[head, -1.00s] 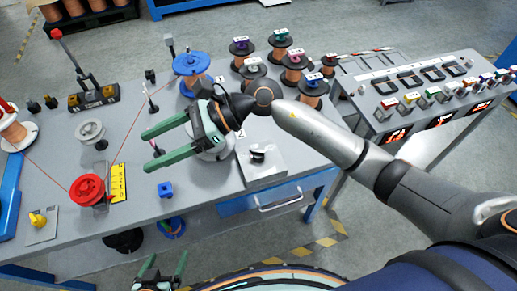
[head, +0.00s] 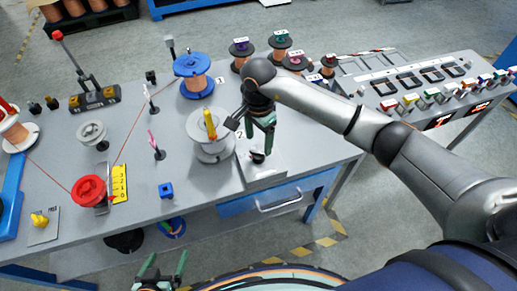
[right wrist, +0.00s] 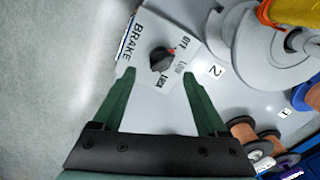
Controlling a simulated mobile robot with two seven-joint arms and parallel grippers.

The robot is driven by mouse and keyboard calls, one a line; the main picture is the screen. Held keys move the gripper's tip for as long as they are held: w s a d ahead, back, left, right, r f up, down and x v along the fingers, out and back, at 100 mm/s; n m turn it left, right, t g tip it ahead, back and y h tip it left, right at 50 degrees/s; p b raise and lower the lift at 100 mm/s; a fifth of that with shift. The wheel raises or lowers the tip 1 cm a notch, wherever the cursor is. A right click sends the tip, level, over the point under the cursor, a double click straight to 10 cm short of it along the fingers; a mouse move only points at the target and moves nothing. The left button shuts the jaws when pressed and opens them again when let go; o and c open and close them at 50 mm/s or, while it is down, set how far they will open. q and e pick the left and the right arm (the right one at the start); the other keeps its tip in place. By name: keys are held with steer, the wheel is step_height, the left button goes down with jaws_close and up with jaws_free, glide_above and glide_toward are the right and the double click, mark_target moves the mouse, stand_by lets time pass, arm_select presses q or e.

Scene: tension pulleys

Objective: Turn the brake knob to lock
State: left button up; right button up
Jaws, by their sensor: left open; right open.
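The brake knob (right wrist: 161,59) is black with a red mark and sits on a light plate (right wrist: 145,40) marked BRAKE, OFF, LOW and LOCK. The red mark points toward the OFF side. In the head view the knob (head: 257,156) is at the front right of the bench, partly covered by my right gripper (head: 261,143). My right gripper is open, pointing down over the knob. In the right wrist view its fingertips (right wrist: 160,73) lie either side of the knob, with no visible contact. My left gripper (head: 163,270) is open and empty at the bottom, off the bench.
A grey spool stand (head: 212,145) with a yellow-topped post stands just left of the plate. A blue spool (head: 193,75) and several coloured spools are behind. A red pulley (head: 89,191) with a thread is at the left. A blue drawer (head: 280,196) lies below the plate.

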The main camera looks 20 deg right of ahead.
mark_target(259, 152)
step_height(259, 152, down, 6)
steer(key=shift+r, duration=0.1)
steer(key=shift+c, duration=0.4)
jaws_close()
stand_by(0.4)
